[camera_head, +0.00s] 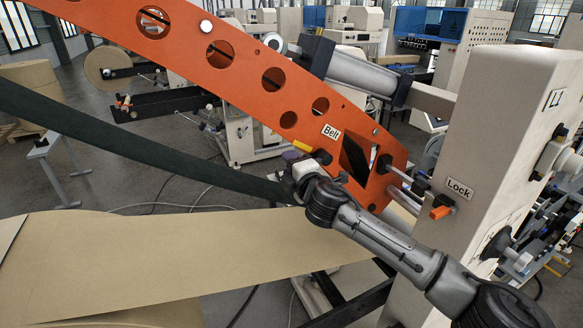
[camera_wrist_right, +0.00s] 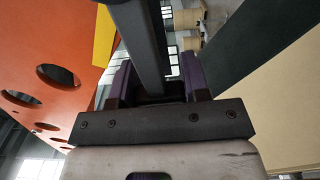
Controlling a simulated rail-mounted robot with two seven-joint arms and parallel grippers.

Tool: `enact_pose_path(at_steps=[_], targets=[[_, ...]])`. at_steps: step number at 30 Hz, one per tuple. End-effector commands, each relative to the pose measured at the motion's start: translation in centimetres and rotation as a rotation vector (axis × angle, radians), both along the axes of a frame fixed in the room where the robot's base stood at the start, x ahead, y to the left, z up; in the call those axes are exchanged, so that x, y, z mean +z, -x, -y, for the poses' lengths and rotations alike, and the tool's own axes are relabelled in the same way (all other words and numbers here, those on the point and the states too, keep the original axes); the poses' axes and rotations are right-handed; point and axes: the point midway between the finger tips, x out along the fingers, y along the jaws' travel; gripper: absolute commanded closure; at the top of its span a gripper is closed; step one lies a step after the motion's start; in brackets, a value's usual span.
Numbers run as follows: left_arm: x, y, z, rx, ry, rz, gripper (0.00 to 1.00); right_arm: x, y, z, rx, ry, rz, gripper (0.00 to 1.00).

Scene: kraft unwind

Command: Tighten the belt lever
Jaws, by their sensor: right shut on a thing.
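The orange perforated arm (camera_head: 215,55) carries the "Belt" label (camera_head: 331,132) near its lower right end. The belt lever appears as a dark bar (camera_wrist_right: 146,45) in the right wrist view; in the head view its black end (camera_head: 322,157) shows just below the label, beside a yellow piece (camera_head: 301,146). My right gripper (camera_head: 292,162) is at the lower edge of the orange arm. Its purple fingers (camera_wrist_right: 155,85) are shut on the dark bar, one on each side. The grip is mostly hidden in the head view. My left gripper is out of view.
A dark green belt (camera_head: 140,140) runs from the left to behind my right gripper. Brown kraft web (camera_head: 200,250) lies below. A beige housing (camera_head: 480,150) with a "Lock" label (camera_head: 460,188) and an orange-tipped lever (camera_head: 440,212) stands at right.

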Motion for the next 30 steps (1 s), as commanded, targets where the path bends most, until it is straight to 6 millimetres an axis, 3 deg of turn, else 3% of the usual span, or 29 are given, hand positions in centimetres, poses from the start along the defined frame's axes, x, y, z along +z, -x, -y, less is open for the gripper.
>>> enact_pose_path(at_steps=[9, 10, 18, 30], targets=[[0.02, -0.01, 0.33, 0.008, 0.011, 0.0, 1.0, 0.01, -0.03, 0.05, -0.002, -0.002, -0.001, 1.0], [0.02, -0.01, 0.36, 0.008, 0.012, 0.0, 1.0, 0.01, -0.03, 0.05, -0.002, -0.002, -0.001, 0.57], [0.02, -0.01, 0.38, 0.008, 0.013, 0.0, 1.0, 0.01, -0.02, 0.04, -0.001, -0.001, 0.0, 0.32], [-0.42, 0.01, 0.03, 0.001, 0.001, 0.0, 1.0, -0.12, 0.61, 0.38, -0.001, -0.001, 0.001, 0.32]])
